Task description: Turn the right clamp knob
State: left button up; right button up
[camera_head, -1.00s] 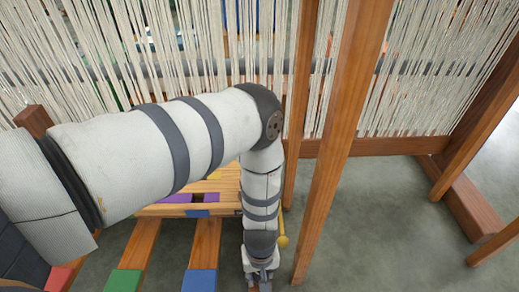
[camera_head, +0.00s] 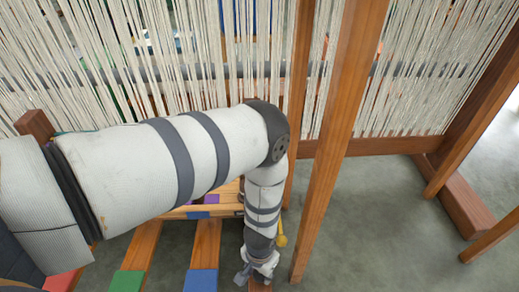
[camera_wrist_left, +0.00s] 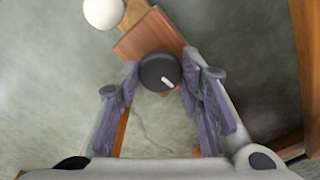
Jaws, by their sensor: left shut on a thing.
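The clamp knob (camera_wrist_left: 160,73) is a round black knob with a white pointer mark, seen in the left wrist view at the end of a wooden beam (camera_wrist_left: 152,35). Its pointer slants toward the lower right of that view. My left gripper (camera_wrist_left: 160,70) has its two purple-padded fingers on either side of the knob and is shut on it. In the head view my left gripper (camera_head: 258,275) is at the bottom centre, and the knob is hidden there. My right gripper is in neither view.
A wooden loom post (camera_head: 338,140) stands close to the right of my left forearm. Pale warp threads (camera_head: 150,60) hang behind. Wooden slats with a green end (camera_head: 127,281) and a blue end (camera_head: 200,280) lie to the left. Grey floor (camera_head: 385,215) is open at the right.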

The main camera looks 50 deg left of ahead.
pick_arm(q)
jog(key=shift+m, duration=0.6)
jog(key=o, duration=1.2)
jog(key=shift+c, duration=0.2)
notch_tip(320, 180, up, 12)
